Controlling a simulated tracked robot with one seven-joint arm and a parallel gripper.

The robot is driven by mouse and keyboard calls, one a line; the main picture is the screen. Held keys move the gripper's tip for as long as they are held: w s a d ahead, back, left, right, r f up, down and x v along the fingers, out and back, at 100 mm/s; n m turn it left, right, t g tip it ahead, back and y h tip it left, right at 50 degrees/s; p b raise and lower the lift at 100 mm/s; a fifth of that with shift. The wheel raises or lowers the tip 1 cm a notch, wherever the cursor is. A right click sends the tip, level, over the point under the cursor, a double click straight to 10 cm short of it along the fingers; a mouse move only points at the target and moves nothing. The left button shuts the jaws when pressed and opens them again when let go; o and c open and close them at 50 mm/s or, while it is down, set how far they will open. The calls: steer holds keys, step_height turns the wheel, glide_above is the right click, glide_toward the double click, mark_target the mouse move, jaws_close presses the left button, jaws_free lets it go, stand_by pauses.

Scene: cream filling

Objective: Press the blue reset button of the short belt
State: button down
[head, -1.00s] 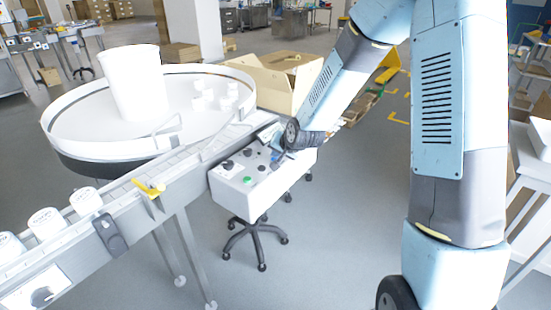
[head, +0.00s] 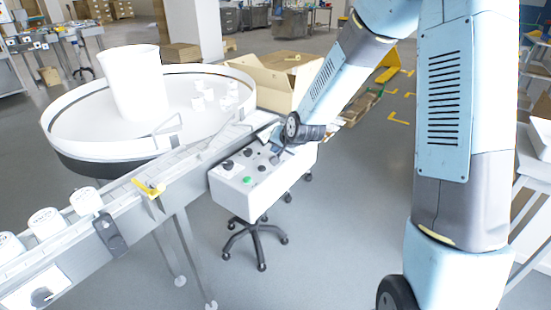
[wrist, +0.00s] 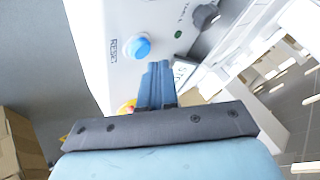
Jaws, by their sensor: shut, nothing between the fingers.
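The blue reset button (wrist: 137,48) sits on a white control panel (wrist: 95,30) in the wrist view, with the word RESET printed beside it. My gripper (wrist: 154,68) is shut and empty. In the wrist view its fingertips lie just below the button in the picture; I cannot tell how far they are from the panel surface. In the head view my gripper (head: 278,158) is over the right part of the white control box (head: 236,203). The blue button cannot be made out there.
A green button (head: 247,180) and black knobs (head: 227,165) are on the box top. The conveyor (head: 130,205) with white jars (head: 47,222) runs along its left. A round turntable (head: 60,145) and an open carton (head: 270,85) stand behind. A red-and-yellow control (wrist: 127,107) is near my fingers.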

steer(key=shift+r, duration=2.5)
steer(key=shift+d+r, duration=0.1)
steer(key=s+d+r+n+g+h, duration=0.15)
steer(key=s+d+r+h, duration=0.25)
steer(key=s+d+r, duration=0.95)
steer(key=s+d+r+n, duration=0.1)
steer(key=s+d+r, duration=0.1)
steer(key=s, duration=0.8)
steer(key=s+d+r+n+g, duration=0.1)
steer(key=s+d+r, duration=0.1)
steer(key=s+d, duration=0.3)
steer(key=s, duration=0.4)
steer(key=shift+s+r, duration=0.3)
steer(key=shift+s, duration=0.1)
